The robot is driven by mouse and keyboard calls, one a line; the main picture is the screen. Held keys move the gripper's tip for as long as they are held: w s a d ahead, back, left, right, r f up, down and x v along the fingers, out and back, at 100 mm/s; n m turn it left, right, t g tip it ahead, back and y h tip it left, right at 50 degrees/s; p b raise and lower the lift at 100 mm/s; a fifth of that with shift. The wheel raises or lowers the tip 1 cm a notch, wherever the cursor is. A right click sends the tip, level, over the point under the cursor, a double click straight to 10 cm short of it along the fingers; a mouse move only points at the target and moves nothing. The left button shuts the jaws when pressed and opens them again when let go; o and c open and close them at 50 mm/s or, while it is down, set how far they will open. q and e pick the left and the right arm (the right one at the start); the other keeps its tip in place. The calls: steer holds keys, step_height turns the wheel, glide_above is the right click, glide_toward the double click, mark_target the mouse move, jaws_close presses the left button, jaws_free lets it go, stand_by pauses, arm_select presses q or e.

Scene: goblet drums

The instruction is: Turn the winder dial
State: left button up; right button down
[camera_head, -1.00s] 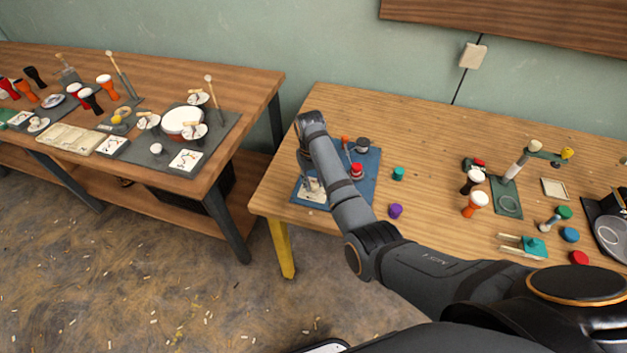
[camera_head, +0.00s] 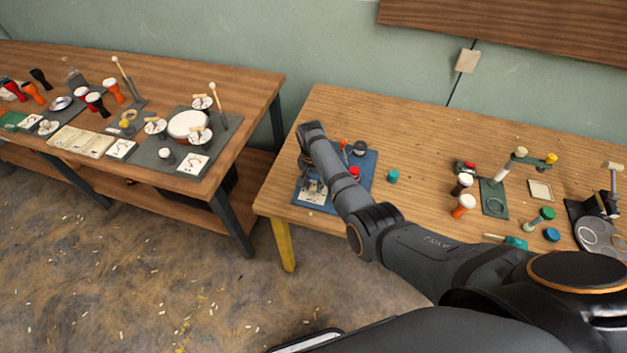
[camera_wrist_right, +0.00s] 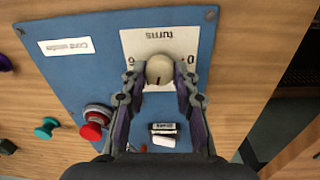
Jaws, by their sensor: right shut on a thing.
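The winder dial (camera_wrist_right: 159,69) is a round cream knob on a white card marked "turns" (camera_wrist_right: 184,39), fixed to a blue panel (camera_wrist_right: 68,67). In the right wrist view my right gripper (camera_wrist_right: 160,80) has its fingertips against both sides of the dial, shut on it. In the head view the blue panel (camera_head: 368,172) lies at the left end of the right table. My right gripper (camera_head: 312,184) reaches down over its left part, and my arm hides much of it. My left gripper is not in view.
A red button (camera_wrist_right: 91,131) and a black-and-white rocker switch (camera_wrist_right: 164,134) sit on the panel near my fingers. A teal piece (camera_head: 392,176) lies beside the panel. Goblet drums (camera_head: 463,205) and tools stand further right. A second table (camera_head: 150,77) stands left, across a gap.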

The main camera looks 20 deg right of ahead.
mark_target(313, 185)
steer(key=shift+m+p, duration=0.45)
steer(key=shift+m, duration=1.05)
steer(key=c, duration=1)
jaws_free()
steer(key=r, duration=1.2)
steer(key=shift+w+a, duration=0.1)
steer(key=shift+w, duration=0.1)
